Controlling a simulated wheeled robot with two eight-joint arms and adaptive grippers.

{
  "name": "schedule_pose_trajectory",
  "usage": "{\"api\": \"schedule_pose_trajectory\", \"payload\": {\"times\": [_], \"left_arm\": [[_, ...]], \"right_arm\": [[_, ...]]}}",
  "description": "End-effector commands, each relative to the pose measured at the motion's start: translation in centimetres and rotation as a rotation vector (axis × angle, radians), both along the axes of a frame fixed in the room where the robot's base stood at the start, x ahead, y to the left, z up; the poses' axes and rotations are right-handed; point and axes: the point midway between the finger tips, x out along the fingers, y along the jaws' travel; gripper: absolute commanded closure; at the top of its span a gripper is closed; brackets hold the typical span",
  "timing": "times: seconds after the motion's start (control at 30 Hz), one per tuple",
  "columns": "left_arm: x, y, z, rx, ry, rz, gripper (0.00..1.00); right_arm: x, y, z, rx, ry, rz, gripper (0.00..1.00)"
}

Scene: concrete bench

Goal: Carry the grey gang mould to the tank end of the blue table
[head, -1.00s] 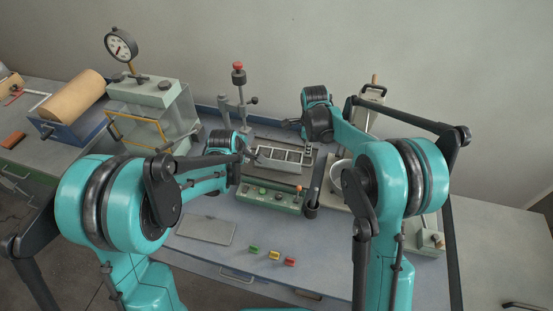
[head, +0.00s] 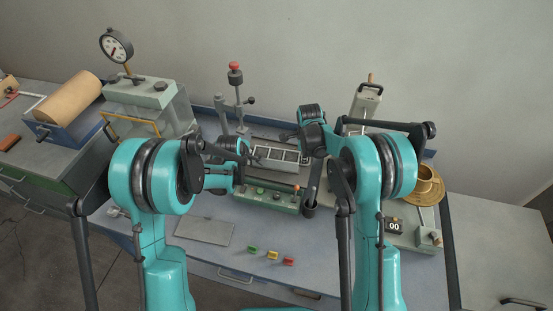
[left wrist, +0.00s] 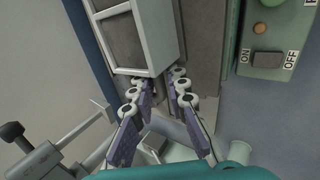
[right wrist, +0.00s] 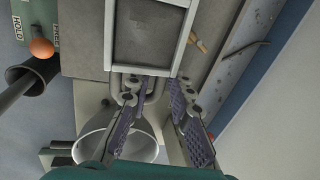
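The grey gang mould (head: 276,154), a long metal tray with several square compartments, lies on the machine behind the green control panel. Its left end (left wrist: 125,50) fills the top of the left wrist view, its right end (right wrist: 150,35) the top of the right wrist view. My left gripper (left wrist: 158,84) is open at the left end, fingertips just below the end wall. My right gripper (right wrist: 158,84) is open at the right end, a bent handle bar between its fingers. I cannot tell whether the fingers touch.
A column with a red knob (head: 235,67) rises behind the mould, on the tank side. A flat grey plate (head: 204,231) and small coloured blocks (head: 271,255) lie in front. A brass cup (head: 428,188) and timer (head: 394,227) stand right. A white bowl (right wrist: 130,135) is below my right gripper.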

Motion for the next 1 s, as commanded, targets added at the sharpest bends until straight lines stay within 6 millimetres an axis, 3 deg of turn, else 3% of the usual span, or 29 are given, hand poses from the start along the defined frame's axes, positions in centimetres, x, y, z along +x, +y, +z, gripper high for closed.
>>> {"api": "schedule_pose_trajectory", "payload": {"times": [0.17,0.2,0.23,0.27,1.0], "left_arm": [[-0.01,-0.01,0.02,0.000,0.000,0.000,0.85],[-0.01,-0.01,0.02,0.000,0.000,0.000,0.96],[-0.01,-0.01,0.02,0.000,0.000,0.000,1.00],[-0.01,-0.01,0.02,0.000,0.000,0.000,1.00],[0.01,0.00,0.54,0.000,-0.001,0.000,1.00]], "right_arm": [[0.00,-0.01,0.01,0.000,0.000,0.000,0.80],[-0.01,-0.01,0.02,0.000,0.000,0.000,0.90],[-0.01,-0.01,0.02,0.000,0.000,0.000,0.98],[-0.01,-0.01,0.02,0.000,0.000,0.000,1.00],[0.00,-0.02,0.54,0.000,-0.001,0.000,1.00]]}}
